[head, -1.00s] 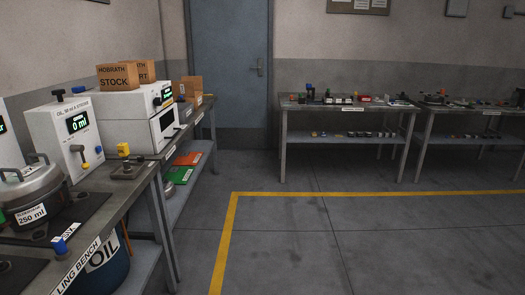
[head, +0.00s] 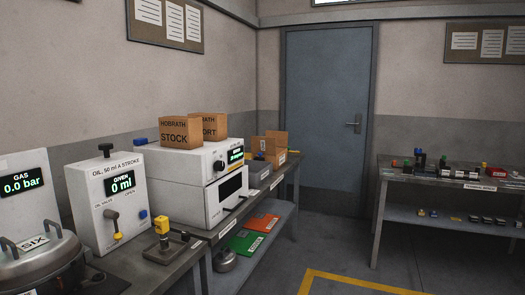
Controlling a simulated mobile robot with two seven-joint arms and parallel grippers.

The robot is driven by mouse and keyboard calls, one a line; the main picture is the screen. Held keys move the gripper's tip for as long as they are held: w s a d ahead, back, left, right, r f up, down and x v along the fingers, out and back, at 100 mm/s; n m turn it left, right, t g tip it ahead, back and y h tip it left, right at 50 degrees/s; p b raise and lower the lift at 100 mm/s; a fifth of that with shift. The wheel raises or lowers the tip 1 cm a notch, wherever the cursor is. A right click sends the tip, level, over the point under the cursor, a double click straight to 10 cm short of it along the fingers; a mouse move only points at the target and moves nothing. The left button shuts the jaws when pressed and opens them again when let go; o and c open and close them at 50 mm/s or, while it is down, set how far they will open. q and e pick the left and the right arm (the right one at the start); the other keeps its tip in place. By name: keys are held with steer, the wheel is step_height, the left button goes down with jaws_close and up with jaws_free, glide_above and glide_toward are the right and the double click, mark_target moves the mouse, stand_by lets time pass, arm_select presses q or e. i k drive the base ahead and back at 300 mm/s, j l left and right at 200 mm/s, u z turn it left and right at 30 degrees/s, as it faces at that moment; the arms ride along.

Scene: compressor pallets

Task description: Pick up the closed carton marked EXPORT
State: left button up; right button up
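A brown closed carton (head: 216,122) sits on top of the white machine in the head view. It is partly hidden behind another carton, and only the letters "RATH" and "PORT" or "ORT" show on its face, so the full marking cannot be read. In front of it and to its left stands a closed brown carton marked STOCK (head: 180,133). I cannot tell whether the two cartons touch. Neither of my grippers is in view.
The cartons' white machine (head: 166,164) stands on the left bench, beside an oil dispenser (head: 111,205) and a lidded pot (head: 38,262). Smaller brown cartons (head: 275,146) stand farther along. A table (head: 460,180) with small parts is at right. Floor between is clear.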

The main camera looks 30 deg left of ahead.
mark_target(214, 124)
steer(key=i, duration=1.2)
